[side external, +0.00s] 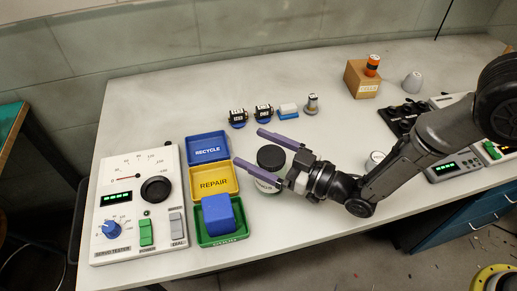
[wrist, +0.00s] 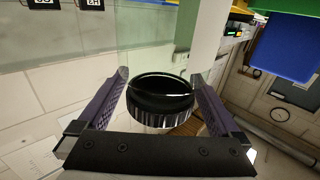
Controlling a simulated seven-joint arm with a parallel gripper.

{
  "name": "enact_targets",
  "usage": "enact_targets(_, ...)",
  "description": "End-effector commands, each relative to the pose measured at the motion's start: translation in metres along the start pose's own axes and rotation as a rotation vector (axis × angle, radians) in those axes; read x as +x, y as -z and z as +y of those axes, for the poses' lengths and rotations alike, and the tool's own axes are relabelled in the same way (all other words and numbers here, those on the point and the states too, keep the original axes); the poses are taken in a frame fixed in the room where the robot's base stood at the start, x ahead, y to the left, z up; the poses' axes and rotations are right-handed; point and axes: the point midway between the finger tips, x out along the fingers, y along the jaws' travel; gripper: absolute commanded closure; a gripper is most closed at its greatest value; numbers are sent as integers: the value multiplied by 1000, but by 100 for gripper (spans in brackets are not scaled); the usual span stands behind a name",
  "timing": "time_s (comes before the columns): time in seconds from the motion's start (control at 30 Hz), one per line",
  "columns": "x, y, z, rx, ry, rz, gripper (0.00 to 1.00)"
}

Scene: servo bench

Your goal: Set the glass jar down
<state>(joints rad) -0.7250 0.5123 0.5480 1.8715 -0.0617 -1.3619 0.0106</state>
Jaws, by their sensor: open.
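The glass jar with a black lid (side external: 271,157) appears to stand upright on the bench, to the right of the colored bins. In the wrist view its ribbed black lid (wrist: 160,98) sits between the two fingers. My gripper (side external: 250,147) is open, with its purple fingers on either side of the jar. In the wrist view the gripper (wrist: 158,77) fingertips reach past the lid, close to its sides; I cannot tell whether they touch. The jar's lower body is partly hidden by a finger in the side view.
Blue RECYCLE (side external: 208,136), yellow REPAIR (side external: 233,190) and green (side external: 232,236) bins stand left of the jar; a blue block (side external: 218,214) is in the green one. A servo tester (side external: 125,225) is farther left. Small servos (side external: 238,117) stand behind. Bench in front is clear.

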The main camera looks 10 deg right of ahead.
Motion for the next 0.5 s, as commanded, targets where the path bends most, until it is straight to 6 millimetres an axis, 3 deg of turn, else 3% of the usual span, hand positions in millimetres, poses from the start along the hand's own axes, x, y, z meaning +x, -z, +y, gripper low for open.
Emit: enact_targets(0.5,-94,0,0,0,-1,-2,0)
